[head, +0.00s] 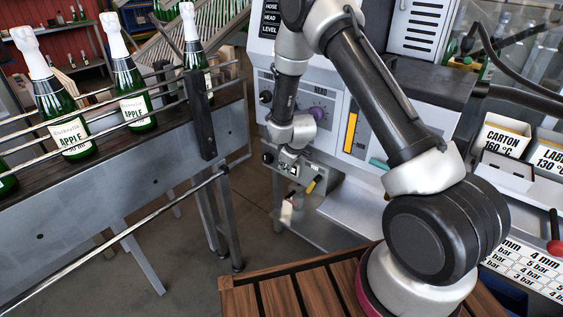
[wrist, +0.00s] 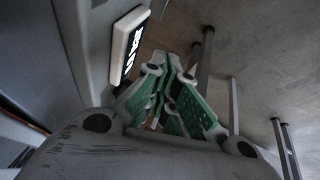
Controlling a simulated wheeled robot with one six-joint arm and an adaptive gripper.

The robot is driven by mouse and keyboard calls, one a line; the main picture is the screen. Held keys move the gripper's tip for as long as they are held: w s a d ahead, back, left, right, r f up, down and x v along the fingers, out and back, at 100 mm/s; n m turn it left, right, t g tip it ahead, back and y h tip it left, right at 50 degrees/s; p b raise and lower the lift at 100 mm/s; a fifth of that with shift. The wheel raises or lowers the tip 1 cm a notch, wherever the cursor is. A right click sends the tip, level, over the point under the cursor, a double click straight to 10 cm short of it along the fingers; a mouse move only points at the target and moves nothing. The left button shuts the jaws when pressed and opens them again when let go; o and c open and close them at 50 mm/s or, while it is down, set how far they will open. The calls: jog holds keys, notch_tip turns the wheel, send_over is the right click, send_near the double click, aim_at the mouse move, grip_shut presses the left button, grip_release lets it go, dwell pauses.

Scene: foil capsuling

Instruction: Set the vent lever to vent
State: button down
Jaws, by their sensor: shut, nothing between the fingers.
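In the head view my arm reaches down to the front of the capsuling machine. My gripper is mostly hidden there behind the wrist and the small parts around it. In the wrist view my gripper (wrist: 174,62) shows grey fingers with green pads, closed together with nothing between them. A black plate with white lettering (wrist: 128,45) is just left of the fingertips; its text is unreadable. In the head view a yellow-and-black handle (head: 313,184) sits low on the machine front, beside my wrist. I cannot tell for certain that it is the vent lever, nor its setting.
The machine front carries a purple knob (head: 317,112) and a yellow gauge (head: 350,132). A conveyor (head: 130,165) with rails and green bottles (head: 133,103) stands left. Label boxes (head: 502,140) stand right. A slatted wooden top (head: 300,292) is at the bottom. Floor is clear between conveyor and machine.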

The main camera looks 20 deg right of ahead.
jog(key=shift+w+a+r, duration=0.15)
jog(key=shift+a+r, duration=0.15)
jog(key=shift+r, duration=0.4)
jog(key=shift+w+a+r, duration=0.15)
jog(key=shift+a+r, duration=0.15)
jog(key=shift+r, duration=0.4)
